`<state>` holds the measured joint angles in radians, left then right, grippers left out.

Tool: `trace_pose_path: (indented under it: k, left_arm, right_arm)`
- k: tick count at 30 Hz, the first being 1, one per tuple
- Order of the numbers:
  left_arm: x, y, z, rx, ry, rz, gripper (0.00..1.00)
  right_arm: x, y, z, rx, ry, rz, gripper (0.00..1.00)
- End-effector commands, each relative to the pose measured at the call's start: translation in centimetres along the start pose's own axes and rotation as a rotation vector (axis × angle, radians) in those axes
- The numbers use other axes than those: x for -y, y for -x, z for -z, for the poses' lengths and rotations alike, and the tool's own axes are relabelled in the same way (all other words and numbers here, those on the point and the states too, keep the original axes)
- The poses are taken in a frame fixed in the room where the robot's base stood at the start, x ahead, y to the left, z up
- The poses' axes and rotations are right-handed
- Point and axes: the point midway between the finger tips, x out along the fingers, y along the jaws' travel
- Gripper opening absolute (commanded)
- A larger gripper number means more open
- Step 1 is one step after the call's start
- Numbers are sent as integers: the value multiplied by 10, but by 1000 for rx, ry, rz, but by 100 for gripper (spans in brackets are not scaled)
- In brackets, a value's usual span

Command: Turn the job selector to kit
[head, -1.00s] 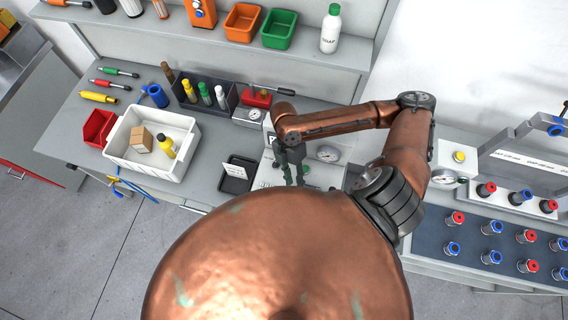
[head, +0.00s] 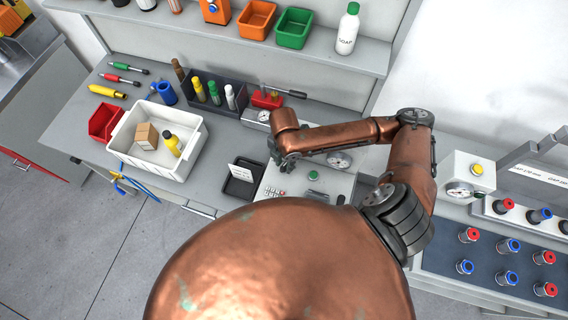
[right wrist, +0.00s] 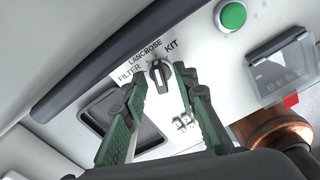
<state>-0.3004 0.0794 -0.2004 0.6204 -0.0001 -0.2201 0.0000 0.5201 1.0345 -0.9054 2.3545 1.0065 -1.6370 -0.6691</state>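The job selector (right wrist: 160,76) is a dark knob with a lighter grip bar on a pale panel in the right wrist view. Printed labels arc above it, FILTER at left, others in the middle, and KIT (right wrist: 171,47) at upper right. The bar points roughly up toward the middle labels; its exact setting is unclear. My right gripper (right wrist: 160,80) is open, with green-sided fingers on either side of the knob; contact cannot be told. In the head view my right gripper (head: 282,161) is over the panel, its fingertips largely hidden. My left gripper is not in view.
A green button (right wrist: 232,16) and a clear-covered box (right wrist: 283,68) are on the same panel. A black tray (head: 237,188) with a white card lies left of the panel. A white bin (head: 188,160) stands farther left, and a fittings board (head: 485,247) is at right.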

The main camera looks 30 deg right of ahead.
Motion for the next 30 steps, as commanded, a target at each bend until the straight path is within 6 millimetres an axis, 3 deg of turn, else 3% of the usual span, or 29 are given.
trace_pose_path:
  k: [8, 19, 30]
  left_arm:
    - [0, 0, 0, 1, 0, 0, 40]
    - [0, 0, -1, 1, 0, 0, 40]
    - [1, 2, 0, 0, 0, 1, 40]
  right_arm:
    - [0, -1, 0, -1, 0, 0, 26]
    - [0, -1, 0, -1, 0, 0, 1]
    - [0, 0, 0, -1, -6, 1, 0]
